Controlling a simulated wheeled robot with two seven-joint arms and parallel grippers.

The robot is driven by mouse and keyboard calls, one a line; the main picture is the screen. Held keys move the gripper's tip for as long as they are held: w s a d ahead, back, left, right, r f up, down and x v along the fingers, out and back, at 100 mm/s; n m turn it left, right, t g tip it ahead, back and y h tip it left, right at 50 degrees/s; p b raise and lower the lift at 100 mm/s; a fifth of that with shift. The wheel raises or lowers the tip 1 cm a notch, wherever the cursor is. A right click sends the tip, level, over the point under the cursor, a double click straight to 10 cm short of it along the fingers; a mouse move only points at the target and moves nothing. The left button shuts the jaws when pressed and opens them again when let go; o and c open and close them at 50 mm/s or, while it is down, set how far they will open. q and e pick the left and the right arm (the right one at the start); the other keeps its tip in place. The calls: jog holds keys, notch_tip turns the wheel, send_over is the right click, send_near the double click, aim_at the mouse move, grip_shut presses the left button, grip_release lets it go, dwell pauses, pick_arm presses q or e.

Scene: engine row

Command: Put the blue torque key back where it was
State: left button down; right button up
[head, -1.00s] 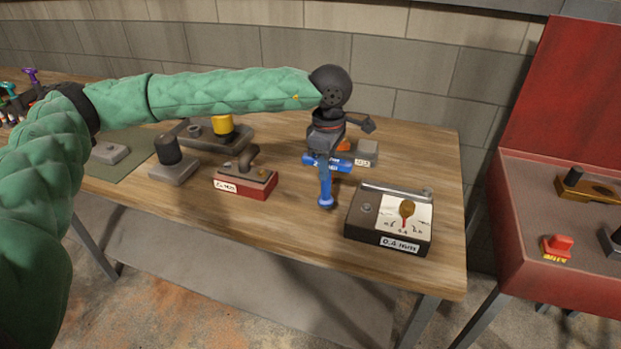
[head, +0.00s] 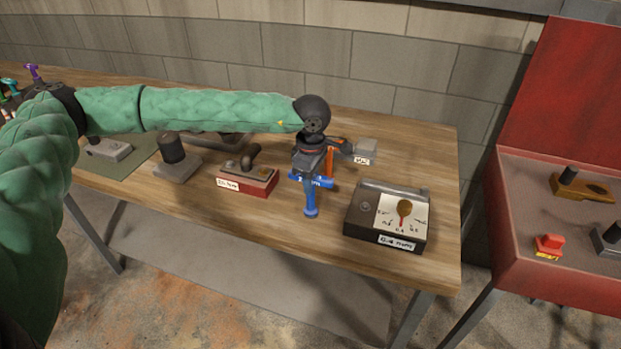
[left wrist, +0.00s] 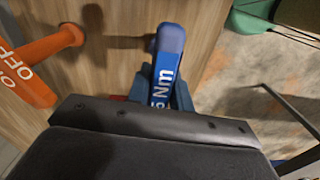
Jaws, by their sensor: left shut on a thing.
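The blue torque key (head: 311,200) is a T-shaped tool with a crossbar and a shaft that ends in a round tip. My left gripper (head: 308,174) is shut on its crossbar and holds it near the front edge of the workbench, shaft pointing down in the head view. In the left wrist view the blue key (left wrist: 164,72) shows white lettering ending in "Nm" between the fingers. I cannot tell whether its tip touches the bench. My right gripper is not in view.
An orange key (head: 330,163) stands just behind, lettered "OFF" in the wrist view (left wrist: 28,75). A dial gauge box (head: 385,225) is right, a red-based block (head: 245,183) left. A grey labelled block (head: 366,149) is behind. A red chest (head: 510,230) stands beyond the bench's right end.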

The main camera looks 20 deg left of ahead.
pick_arm(q)
jog(key=shift+f, duration=0.25)
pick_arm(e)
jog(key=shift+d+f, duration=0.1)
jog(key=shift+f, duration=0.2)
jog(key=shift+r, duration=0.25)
pick_arm(q)
jog(key=shift+f, duration=0.1)
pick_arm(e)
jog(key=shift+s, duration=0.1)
pick_arm(q)
jog(key=c, duration=1.4)
grip_release()
jog(key=shift+c, duration=0.2)
jog(key=shift+o, duration=0.9)
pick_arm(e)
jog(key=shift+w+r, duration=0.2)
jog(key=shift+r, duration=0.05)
